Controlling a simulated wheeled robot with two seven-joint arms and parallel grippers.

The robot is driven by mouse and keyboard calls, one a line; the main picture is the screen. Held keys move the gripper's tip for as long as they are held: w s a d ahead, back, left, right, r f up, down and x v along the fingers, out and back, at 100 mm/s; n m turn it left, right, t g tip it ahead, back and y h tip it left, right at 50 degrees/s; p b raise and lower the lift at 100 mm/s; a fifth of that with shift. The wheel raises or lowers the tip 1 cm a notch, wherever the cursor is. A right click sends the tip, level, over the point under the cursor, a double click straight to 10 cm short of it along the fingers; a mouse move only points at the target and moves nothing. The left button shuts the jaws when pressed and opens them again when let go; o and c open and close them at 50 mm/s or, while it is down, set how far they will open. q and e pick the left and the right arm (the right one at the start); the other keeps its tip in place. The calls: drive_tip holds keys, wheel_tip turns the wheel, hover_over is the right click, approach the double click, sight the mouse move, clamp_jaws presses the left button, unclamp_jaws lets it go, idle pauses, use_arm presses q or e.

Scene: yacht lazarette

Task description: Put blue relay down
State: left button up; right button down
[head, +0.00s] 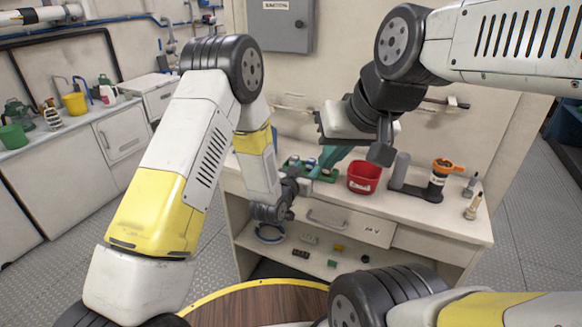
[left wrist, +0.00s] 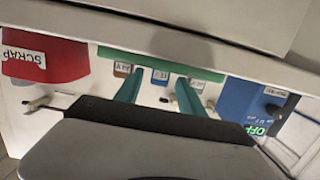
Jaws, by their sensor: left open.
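In the left wrist view my left gripper (left wrist: 160,80) has two teal fingers set apart, so it is open. A small blue relay (left wrist: 160,74) with a white label shows between the fingertips; I see no finger closed on it. It stands in a row with other labelled relays, a brownish one (left wrist: 122,68) on one side. A green board (left wrist: 155,60) edges the row. In the head view small coloured relays stand on the green board (head: 325,178), partly covered by my arms. My right gripper (head: 352,138) hangs above the bench; its jaw opening is unclear.
A red scrap bin (head: 364,178) stands on the bench (head: 440,225), with an orange-topped item (head: 440,178) to its right. In the wrist view a blue box (left wrist: 245,105) is right of the fingers. Small blocks (head: 333,263) lie on the shelf below.

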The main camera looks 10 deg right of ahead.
use_arm(q)
drive_tip(key=v, duration=0.8)
drive_tip(key=a+r+n+g+y, duration=0.3)
drive_tip(key=a+r+y, duration=0.2)
drive_tip(key=a+r, duration=0.95)
drive_tip(key=s+a+r+n+g, duration=0.1)
drive_tip(key=s+a+r, duration=0.1)
drive_tip(key=s+a, duration=0.2)
drive_tip(key=s+a+r+n+g+y, duration=0.1)
drive_tip(key=s+a+r, duration=0.2)
drive_tip(key=s, duration=0.8)
drive_tip(key=s+a+r+n+g, duration=0.1)
drive_tip(key=s+a+r+g, duration=0.1)
drive_tip(key=s+a, duration=0.3)
drive_tip(key=s, duration=0.3)
drive_tip(key=shift+s+r+y, duration=0.15)
drive_tip(key=shift+r+y, duration=0.15)
drive_tip(key=shift+y, duration=0.1)
drive_tip(key=shift+c, duration=0.2)
